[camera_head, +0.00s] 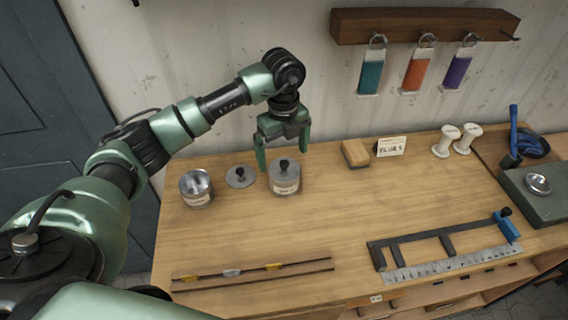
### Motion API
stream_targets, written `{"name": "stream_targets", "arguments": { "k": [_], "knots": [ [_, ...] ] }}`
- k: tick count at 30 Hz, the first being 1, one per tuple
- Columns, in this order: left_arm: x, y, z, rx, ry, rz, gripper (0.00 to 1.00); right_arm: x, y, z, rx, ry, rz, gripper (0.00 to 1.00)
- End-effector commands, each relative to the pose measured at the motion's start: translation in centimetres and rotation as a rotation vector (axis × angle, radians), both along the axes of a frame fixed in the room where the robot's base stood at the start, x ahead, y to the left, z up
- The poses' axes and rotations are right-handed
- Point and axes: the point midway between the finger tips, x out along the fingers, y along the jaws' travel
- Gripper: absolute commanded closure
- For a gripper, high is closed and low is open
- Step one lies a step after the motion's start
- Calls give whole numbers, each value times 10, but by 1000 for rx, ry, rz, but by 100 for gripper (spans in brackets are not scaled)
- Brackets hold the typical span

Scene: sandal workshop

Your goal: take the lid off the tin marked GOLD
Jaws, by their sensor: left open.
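A silver tin (284,187) stands upright on the wooden bench, with its lid and dark knob (284,165) on it. Its pale label carries writing too small to read. To its left a loose round lid (240,179) with a dark knob lies on the bench. Left of that stands an open tin (197,198) with no lid, also labelled illegibly. I cannot tell which tin is marked GOLD. My left gripper (282,158) is open, pointing down, its green fingers spread around and above the closed tin's knob; contact is not visible. My right gripper is not in view.
On the bench (330,225) are a tan block (355,153), a "FLURS" card (391,146), white spools (446,141), a dark frame with a ruler (450,264), and thin rods (253,271). Colored tags (417,71) hang from a wall rack. The bench middle is clear.

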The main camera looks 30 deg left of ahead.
Motion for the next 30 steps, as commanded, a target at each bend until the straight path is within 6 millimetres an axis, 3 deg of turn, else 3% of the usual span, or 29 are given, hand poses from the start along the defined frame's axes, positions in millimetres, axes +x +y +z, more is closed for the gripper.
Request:
{"name": "stream_targets", "arguments": {
  "k": [2, 7, 15, 21, 30],
  "knots": [
    [-3, -3, -9, 0, 6, 0, 0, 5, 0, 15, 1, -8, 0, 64],
    [-2, -3, -31, 0, 2, 0, 0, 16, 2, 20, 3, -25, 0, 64],
    [-1, -3, -35, 1, 1, 0, 0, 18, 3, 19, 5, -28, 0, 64],
    [-1, -3, -35, 1, 1, 0, 56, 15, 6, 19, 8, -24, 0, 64],
    [-1, -3, -34, 0, 0, 0, 58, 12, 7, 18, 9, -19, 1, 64]
  ]
}}
